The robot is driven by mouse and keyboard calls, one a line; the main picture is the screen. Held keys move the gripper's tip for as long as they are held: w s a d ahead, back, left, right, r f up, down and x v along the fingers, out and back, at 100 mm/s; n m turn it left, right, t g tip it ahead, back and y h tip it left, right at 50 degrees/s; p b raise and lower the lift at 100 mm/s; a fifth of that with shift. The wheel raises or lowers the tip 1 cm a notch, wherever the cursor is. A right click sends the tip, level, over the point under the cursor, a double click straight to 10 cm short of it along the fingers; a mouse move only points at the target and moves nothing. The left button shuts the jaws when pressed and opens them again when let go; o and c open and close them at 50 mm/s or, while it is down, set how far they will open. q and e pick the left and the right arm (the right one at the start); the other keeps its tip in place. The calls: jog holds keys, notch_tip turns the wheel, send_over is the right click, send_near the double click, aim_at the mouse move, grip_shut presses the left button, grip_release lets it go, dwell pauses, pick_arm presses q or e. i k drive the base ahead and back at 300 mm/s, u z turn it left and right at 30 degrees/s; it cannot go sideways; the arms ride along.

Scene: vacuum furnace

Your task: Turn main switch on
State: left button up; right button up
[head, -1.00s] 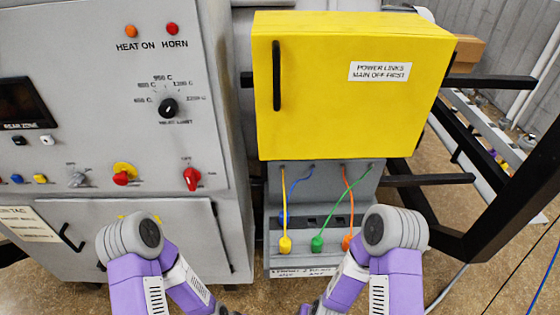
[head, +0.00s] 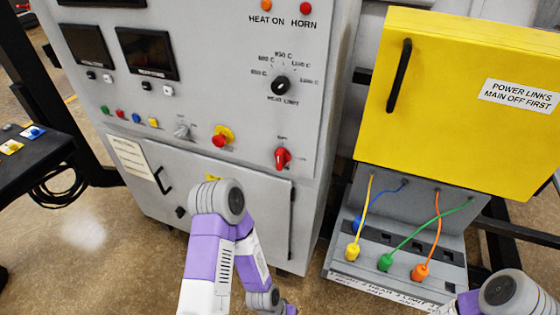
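The grey furnace cabinet (head: 190,75) carries a red rotary switch (head: 282,157) at the lower right of its front panel. A small label sits above this switch, too small to read surely. To its left is a red knob on a yellow plate (head: 222,136), with a grey knob (head: 182,132) further left. No label that I can read names the main switch. My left arm is bent in front of the cabinet's lower door, and my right arm shows at the bottom right corner. Both grippers lie outside the picture, and neither arm touches the panel.
A yellow box (head: 460,100) labelled "POWER LINKS MAIN OFF FIRST" with a black handle stands to the right. Below it, yellow, green and orange plugs with cables sit on a grey link panel (head: 345,222). A dark table (head: 40,165) is at the left.

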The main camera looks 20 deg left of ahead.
aim_at(282, 156)
jog(key=z, duration=2.2)
jog(key=k, duration=0.85)
jog(key=u, duration=1.7)
